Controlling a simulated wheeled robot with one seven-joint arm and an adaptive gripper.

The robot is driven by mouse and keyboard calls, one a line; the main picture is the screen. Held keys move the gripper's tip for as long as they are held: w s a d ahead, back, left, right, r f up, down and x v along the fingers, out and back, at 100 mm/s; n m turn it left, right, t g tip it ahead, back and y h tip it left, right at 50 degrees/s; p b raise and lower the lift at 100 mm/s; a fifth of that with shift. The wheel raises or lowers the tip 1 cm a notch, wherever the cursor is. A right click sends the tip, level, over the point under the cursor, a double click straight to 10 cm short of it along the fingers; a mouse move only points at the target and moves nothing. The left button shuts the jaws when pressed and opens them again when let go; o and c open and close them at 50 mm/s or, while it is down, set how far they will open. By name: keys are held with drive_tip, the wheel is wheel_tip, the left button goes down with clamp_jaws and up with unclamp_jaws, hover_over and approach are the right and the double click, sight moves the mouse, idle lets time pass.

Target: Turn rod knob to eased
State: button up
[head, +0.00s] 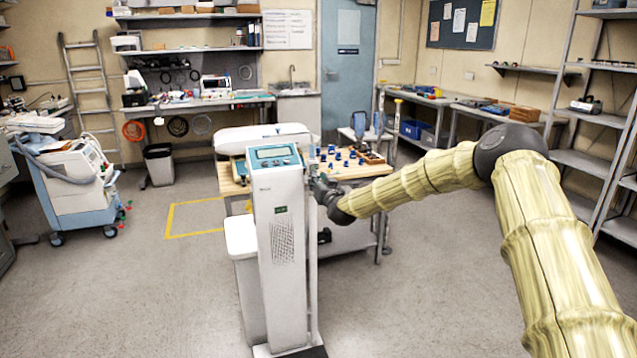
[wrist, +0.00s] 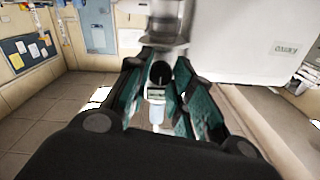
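The white pump column (head: 281,225) stands upright in the head view, with a thin rod (head: 313,255) along its right side. My gripper (head: 318,186) is at that rod, at the column's upper right; it is small and dark there. In the wrist view my gripper's two green-padded fingers (wrist: 163,80) lie either side of a dark round knob (wrist: 160,73). I cannot tell whether the pads press on it. A grey metal cylinder (wrist: 165,28) shows just beyond the fingertips. The knob's marking cannot be read.
The column's white housing (wrist: 250,45) fills the upper right of the wrist view. A wooden-topped table (head: 340,172) with small blue parts stands behind the column. A white wheeled machine (head: 75,185) stands far left. The floor in front is clear.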

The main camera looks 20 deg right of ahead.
clamp_jaws()
drive_tip(key=shift+n, duration=0.3)
drive_tip(key=shift+a+n+b, duration=0.1)
drive_tip(key=shift+n+b, duration=3.65)
drive_tip(key=shift+n, duration=4.85)
